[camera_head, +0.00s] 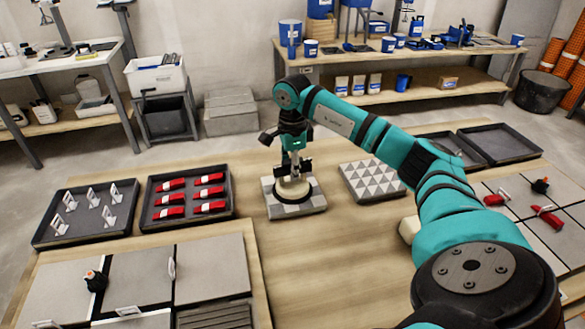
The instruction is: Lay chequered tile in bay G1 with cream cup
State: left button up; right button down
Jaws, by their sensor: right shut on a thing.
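My right gripper (294,166) points down and is shut on the upper part of the cream cup (293,188). The cup's round cream base sits on the grey-and-white chequered tile (311,205), near its middle. The tile appears to rest on the wooden table; whether there is a small gap under it I cannot tell. The cup hides the tile's centre. My left gripper does not show. I cannot make out which bay is G1.
A triangle-patterned tile (371,181) lies to the right. Trays of white clips (44,236) and red wedges (191,218) stand left. Laid grey tiles (212,268) are front left; more, with red wedges (548,217), lie right. Empty dark trays (500,143) are back right.

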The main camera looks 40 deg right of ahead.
jog(key=c, duration=1.1)
grip_release()
jog(key=shift+c, duration=0.2)
notch_tip(320, 180, up, 12)
jog(key=shift+r, duration=0.1)
